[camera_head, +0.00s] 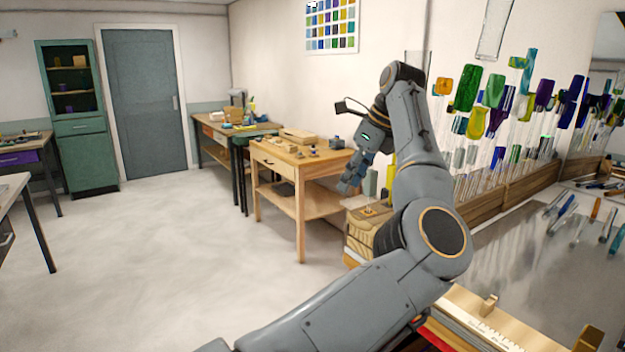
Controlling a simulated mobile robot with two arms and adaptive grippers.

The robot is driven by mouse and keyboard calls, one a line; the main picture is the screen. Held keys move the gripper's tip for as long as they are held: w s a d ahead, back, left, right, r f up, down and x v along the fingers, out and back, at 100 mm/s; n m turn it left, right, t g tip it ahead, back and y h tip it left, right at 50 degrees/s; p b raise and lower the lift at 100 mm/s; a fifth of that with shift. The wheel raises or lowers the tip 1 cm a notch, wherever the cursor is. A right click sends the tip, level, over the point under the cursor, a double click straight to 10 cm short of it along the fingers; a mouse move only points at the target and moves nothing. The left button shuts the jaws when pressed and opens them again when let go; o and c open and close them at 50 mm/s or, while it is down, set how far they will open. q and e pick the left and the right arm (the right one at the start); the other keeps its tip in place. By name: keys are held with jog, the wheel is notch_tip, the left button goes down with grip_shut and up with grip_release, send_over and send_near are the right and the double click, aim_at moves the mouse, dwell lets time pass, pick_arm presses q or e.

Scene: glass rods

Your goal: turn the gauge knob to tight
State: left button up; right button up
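My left gripper (349,183) hangs fingers-down from my raised, bent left arm. In the picture it is at the right end of a wooden worktable and above and left of a wooden block. The fingers look small and close together, and I cannot tell whether they are open or shut. A small brass-coloured knob (369,210) shows on top of the wooden block (366,236); I cannot tell if this is the gauge knob. A long pale wooden piece (465,318) with a small upright peg lies at the bottom right, partly behind my arm. My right gripper is out of view.
A metal-topped bench (530,270) on the right holds coloured rods (565,212). Upright glass rods (500,150) stand in a wooden rack (510,185) along the wall. The wooden worktable (290,165) carries small items. The floor (160,260) at left is clear.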

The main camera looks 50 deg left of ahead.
pick_arm(q)
jog(key=s+a+f+n+g, duration=0.1)
jog(key=s+a, duration=0.3)
jog(key=a, duration=0.3)
jog(key=shift+f, duration=0.15)
jog(key=shift+s+a, duration=0.1)
